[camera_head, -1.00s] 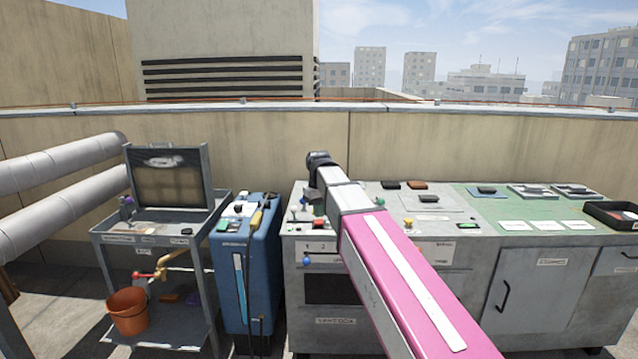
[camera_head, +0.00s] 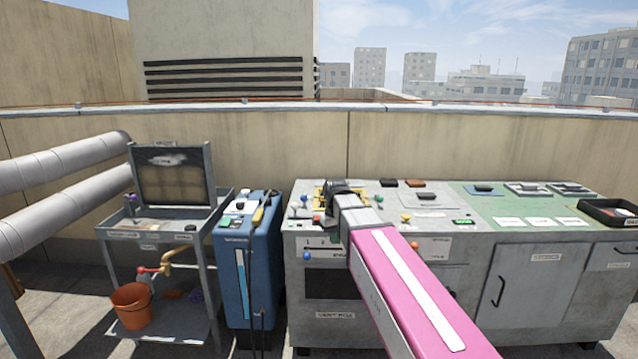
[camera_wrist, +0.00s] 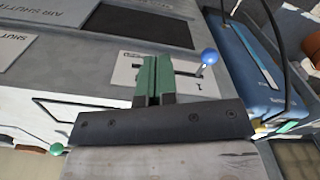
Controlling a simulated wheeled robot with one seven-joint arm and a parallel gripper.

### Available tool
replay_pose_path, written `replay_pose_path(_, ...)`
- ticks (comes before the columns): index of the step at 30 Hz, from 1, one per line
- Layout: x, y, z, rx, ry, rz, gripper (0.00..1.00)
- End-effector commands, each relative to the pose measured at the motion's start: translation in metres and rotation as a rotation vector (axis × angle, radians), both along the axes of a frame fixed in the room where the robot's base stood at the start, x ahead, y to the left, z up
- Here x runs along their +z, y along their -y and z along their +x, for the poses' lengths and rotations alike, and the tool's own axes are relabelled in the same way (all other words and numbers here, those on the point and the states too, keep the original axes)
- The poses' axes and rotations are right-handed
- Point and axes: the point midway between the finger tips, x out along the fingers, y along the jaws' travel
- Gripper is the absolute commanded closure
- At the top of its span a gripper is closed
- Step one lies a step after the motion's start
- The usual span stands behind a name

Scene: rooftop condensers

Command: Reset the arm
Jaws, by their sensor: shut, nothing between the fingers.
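My pink and white arm reaches forward over the left part of the grey cabinet bench in the head view. In that view its dark end hides the fingertips. The wrist view shows my gripper (camera_wrist: 153,82) with its two green fingers closed together and nothing between them. The fingers are in front of a white labelled plate (camera_wrist: 125,68) on the cabinet front. A lever with a blue ball knob (camera_wrist: 209,56) is to the right of the fingers, apart from them. That blue knob also shows in the head view (camera_head: 306,256) on the cabinet front.
The grey cabinet bench (camera_head: 540,285) carries small knobs, blocks and a black tray (camera_head: 608,212) at the right. A blue cabinet (camera_head: 240,265) stands close at its left. Further left are a metal cart (camera_head: 150,237) and an orange bucket (camera_head: 131,306). A wall runs behind.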

Motion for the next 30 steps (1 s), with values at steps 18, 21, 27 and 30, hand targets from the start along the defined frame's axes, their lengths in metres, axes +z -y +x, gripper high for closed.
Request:
replay_pose_path(18, -0.165, 0.118, -0.129, -0.302, -0.001, 0.000, 1.00)
replay_pose_path(21, -0.179, 0.128, -0.145, -0.337, 0.001, 0.000, 1.00)
replay_pose_path(27, -0.191, 0.137, -0.157, -0.369, 0.004, 0.001, 1.00)
replay_pose_path(30, -0.191, 0.137, -0.158, -0.369, 0.005, 0.002, 1.00)
